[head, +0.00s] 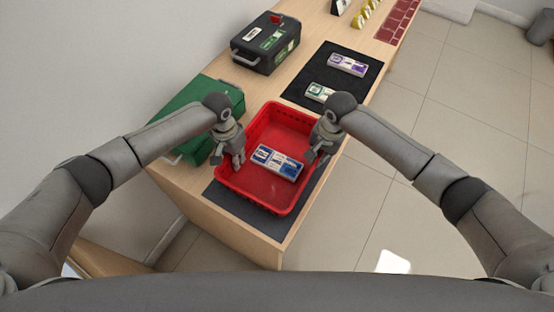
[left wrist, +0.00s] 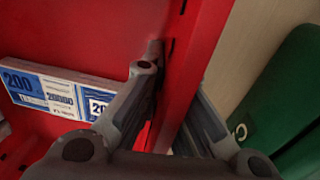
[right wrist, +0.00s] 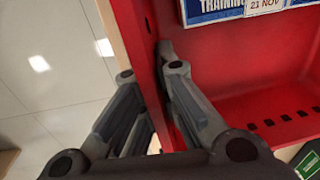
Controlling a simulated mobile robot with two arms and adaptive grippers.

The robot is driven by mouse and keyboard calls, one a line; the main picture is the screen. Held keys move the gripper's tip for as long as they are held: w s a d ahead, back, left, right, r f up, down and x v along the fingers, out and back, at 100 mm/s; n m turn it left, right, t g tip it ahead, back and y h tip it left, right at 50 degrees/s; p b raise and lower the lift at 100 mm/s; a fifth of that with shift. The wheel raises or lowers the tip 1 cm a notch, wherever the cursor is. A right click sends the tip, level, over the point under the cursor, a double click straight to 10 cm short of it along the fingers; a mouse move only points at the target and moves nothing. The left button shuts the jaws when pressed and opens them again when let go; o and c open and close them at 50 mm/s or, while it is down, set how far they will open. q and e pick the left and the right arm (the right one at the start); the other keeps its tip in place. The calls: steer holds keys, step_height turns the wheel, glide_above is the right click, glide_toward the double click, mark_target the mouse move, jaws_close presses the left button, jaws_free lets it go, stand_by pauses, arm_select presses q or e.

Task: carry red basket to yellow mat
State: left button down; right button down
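The red basket (head: 260,187) sits at the near end of the wooden counter, over a dark mat (head: 248,208). A blue and white note bundle (head: 277,162) lies inside it. My left gripper (head: 229,156) is at the basket's left wall, with its fingers on both sides of that wall in the left wrist view (left wrist: 175,75). My right gripper (head: 318,152) is at the right wall, its fingers likewise straddling the wall in the right wrist view (right wrist: 158,80). Both look closed on the walls; the outer fingertips are partly hidden. I see no yellow mat.
A green case (head: 190,115) stands close left of the basket. A black case (head: 266,43) is farther back. A second dark mat (head: 312,75) holds a purple bundle (head: 347,64) and a green bundle (head: 319,92). Yellow items (head: 366,14) and a red mat (head: 397,21) are at the far end.

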arm_select(q)
steer(key=shift+r, duration=0.15)
arm_select(e)
steer(key=shift+r, duration=0.15)
